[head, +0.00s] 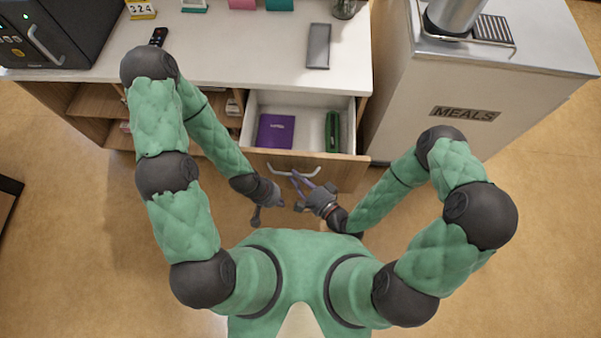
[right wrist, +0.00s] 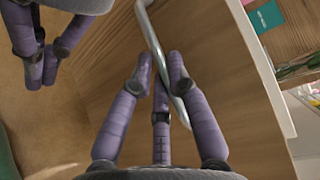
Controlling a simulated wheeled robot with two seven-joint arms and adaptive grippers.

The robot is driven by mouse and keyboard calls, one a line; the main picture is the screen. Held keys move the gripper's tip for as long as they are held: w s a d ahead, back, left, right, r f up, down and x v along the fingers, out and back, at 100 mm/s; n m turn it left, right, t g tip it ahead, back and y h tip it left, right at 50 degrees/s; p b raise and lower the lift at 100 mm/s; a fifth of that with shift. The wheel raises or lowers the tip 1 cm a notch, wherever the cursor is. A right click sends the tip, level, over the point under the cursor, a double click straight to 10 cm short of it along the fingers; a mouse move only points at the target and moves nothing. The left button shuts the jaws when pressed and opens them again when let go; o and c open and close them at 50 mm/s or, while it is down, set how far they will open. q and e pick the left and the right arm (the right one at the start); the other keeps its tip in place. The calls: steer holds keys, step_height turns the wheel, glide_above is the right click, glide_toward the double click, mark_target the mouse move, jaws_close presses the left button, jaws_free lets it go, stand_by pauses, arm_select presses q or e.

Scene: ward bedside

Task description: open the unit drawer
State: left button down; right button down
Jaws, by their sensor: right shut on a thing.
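The unit drawer (head: 335,168) has a wooden front and stands pulled out, with its white inside showing from above. Its pale curved handle (head: 283,172) is on the front; in the right wrist view the metal bar (right wrist: 152,32) runs between my fingers. My right gripper (head: 304,181) is shut on the handle; its purple fingers (right wrist: 162,75) close around the bar. My left gripper (head: 268,210) hangs to the left of the handle, in front of the drawer, apart from it. Its fingers also show in the right wrist view (right wrist: 42,72), but their opening is unclear.
A purple book (head: 276,131) and a green item (head: 333,131) lie in the drawer. Open shelves (head: 100,103) are at its left. The white meals cabinet (head: 480,85) stands at its right. The white top (head: 255,60) holds a grey flat device (head: 318,46). The floor in front is clear.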

steer(key=shift+f, duration=0.15)
steer(key=c, duration=1.2)
jaws_free()
steer(key=shift+v, duration=6)
